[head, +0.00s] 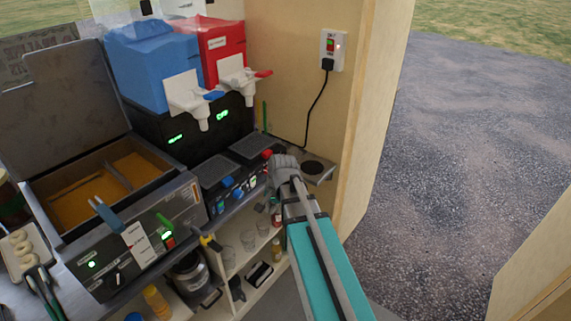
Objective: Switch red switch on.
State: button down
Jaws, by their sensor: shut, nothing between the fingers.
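A white wall switch plate (340,62) with a red and green rocker (330,43) is on the wooden wall, with a small light at its right. A black plug (328,64) sits in its lower part. A red knob (267,154) stands at the right end of the dark counter unit, just left of my gripper. A small red switch (168,237) shows on the fryer front. My gripper (281,161) is shut and empty, over the counter's right end, below the wall plate and apart from it. It is too small to tell the switches' positions.
Blue (150,62) and red (222,48) dispensers with taps stand at the back on a black unit. An open-lidded fryer (120,245) is at left. A black cable (317,108) hangs from the plug. A metal hotplate (318,166) sits right of my gripper, beside the wall.

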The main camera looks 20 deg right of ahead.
jog(key=w+d+r+m+t+y, duration=0.1)
jog(key=w+d+r+m+t, duration=0.1)
jog(key=w+d+m, duration=0.6)
jog(key=w+d+r+m+t, duration=0.2)
jog(key=w+d+m, duration=0.6)
jog(key=d+m, duration=0.4)
jog(key=shift+d+r+t+y+p, duration=0.15)
jog(key=shift+r+t+y+p, duration=0.05)
jog(key=shift+t+y+p, duration=0.25)
jog(key=shift+f, duration=0.1)
jog(key=w+a+r+b+x, duration=0.1)
jog(key=w+b+x, duration=0.1)
jog(key=b+x, duration=0.6)
jog(key=shift+w+x, duration=0.2)
jog(key=shift+x, duration=1.85)
jog(key=shift+a+r, duration=0.15)
jog(key=shift+a, duration=0.1)
